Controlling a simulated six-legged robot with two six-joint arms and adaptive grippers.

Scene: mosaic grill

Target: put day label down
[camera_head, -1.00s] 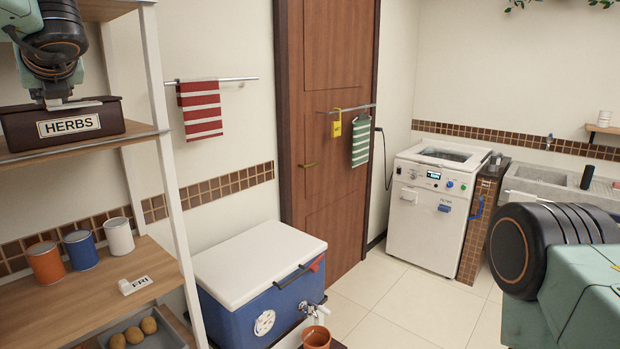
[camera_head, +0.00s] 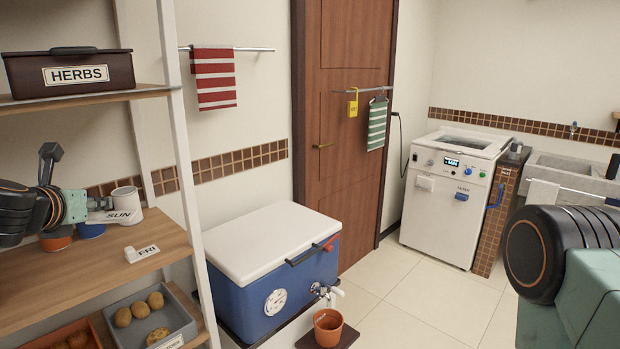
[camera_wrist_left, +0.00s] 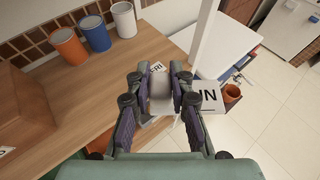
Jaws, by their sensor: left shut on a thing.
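My left gripper (camera_head: 98,206) is shut on a white day label reading SUN (camera_head: 122,216), held above the middle wooden shelf (camera_head: 165,240). A second white label reading FRI (camera_head: 141,253) sits on the shelf, nearer the front edge. My right gripper is not in view.
White (camera_head: 127,194), blue (camera_head: 90,231) and orange (camera_wrist_left: 67,46) cups stand at the shelf's back. A HERBS box (camera_head: 70,75) sits on the shelf above. A white post (camera_head: 187,185) bounds the shelf. A grey tray (camera_head: 182,312) of brown round items is below.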

